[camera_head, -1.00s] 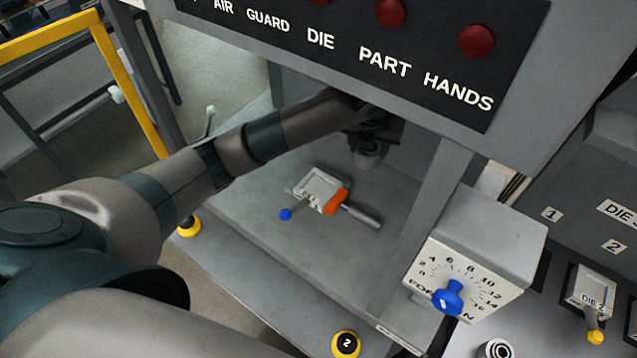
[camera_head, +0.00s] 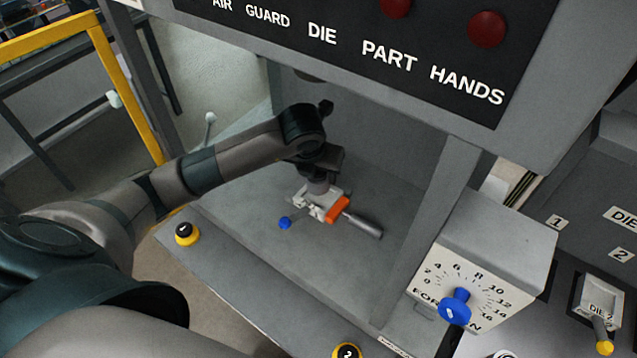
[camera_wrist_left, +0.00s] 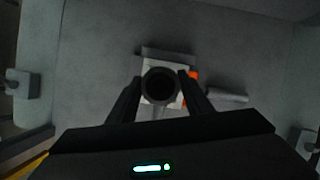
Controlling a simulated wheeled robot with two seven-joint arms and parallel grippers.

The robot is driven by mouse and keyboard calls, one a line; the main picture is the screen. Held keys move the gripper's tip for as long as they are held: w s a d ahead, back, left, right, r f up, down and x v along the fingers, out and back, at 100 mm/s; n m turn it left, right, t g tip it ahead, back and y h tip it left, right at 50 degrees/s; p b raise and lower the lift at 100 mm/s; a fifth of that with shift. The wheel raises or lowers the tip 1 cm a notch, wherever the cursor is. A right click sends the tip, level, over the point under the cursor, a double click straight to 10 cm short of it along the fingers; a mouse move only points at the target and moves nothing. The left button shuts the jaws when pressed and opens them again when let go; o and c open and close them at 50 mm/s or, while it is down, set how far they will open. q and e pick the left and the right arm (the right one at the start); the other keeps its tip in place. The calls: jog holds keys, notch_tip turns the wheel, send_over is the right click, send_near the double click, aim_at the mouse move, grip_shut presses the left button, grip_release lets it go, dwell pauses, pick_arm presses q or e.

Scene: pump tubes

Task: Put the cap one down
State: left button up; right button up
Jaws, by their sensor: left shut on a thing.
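My left gripper (camera_head: 319,174) is shut on the cap (camera_head: 318,187), a small dark grey round piece. In the left wrist view the cap (camera_wrist_left: 160,86) shows as a ring with a dark opening, between the two fingers. In the head view the cap is at the back part of a pale fixture (camera_head: 306,204) with an orange block and a blue knob. I cannot tell whether the cap touches the fixture. In the left wrist view the cap covers the middle of the fixture (camera_wrist_left: 150,66). My right gripper is not in view.
The fixture stands on a grey press bed (camera_head: 270,260) with free room around it. A grey handle (camera_head: 363,226) sticks out to its right. The press's front panel (camera_head: 350,40) hangs above, and a grey post (camera_head: 440,210) stands at the right.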

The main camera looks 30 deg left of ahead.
aim_at(319, 183)
pick_arm(q)
jog(key=shift+f+b, duration=1)
jog(key=shift+f, duration=0.95)
jog(key=o, duration=1.4)
jog(key=shift+f, duration=0.1)
